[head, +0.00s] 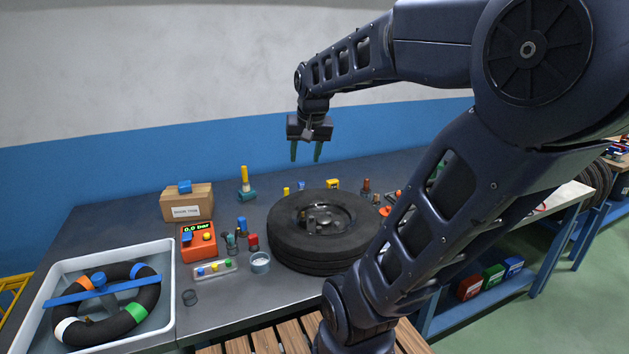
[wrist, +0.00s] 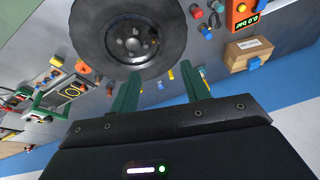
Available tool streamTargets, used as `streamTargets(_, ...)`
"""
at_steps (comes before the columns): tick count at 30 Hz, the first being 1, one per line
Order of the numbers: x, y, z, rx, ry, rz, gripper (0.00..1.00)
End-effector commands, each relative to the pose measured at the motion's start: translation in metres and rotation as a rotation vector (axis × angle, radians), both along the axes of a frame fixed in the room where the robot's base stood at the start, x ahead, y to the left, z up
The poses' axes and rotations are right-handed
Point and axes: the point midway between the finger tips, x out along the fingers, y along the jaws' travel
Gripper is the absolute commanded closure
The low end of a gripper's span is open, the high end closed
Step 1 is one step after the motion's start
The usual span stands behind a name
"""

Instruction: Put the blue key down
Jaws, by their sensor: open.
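My gripper (head: 306,157) hangs above the back of the workbench, fingers pointing down, open and apart from everything. In the wrist view my gripper (wrist: 164,80) has nothing between its fingers. I cannot tell for sure which thing is the blue key. A small blue piece (head: 184,186) lies on top of the cardboard box (head: 187,209); it also shows in the wrist view (wrist: 255,63). A blue upright piece (head: 242,223) stands left of the tyre, and a small blue one (head: 301,186) stands behind it.
A black tyre with its wheel (head: 315,259) lies flat on the bench (head: 110,220). An orange gauge (head: 199,242) reads 0.0 bar. A white tub (head: 165,300) at the left holds a ring with coloured bands under a blue bar (head: 65,296). Small pegs and fittings crowd around the tyre.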

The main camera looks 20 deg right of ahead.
Motion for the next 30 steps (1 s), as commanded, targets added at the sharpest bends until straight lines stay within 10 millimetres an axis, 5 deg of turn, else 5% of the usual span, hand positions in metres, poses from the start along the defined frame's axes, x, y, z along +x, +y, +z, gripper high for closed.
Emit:
streamTargets(6, -0.059, 0.008, -0.021, -0.058, -0.041, 0.140, 0.53)
streamTargets(12, -0.085, 0.011, -0.035, -0.090, -0.059, 0.210, 0.53)
streamTargets(30, -0.090, 0.012, -0.038, -0.096, -0.061, 0.224, 0.53)
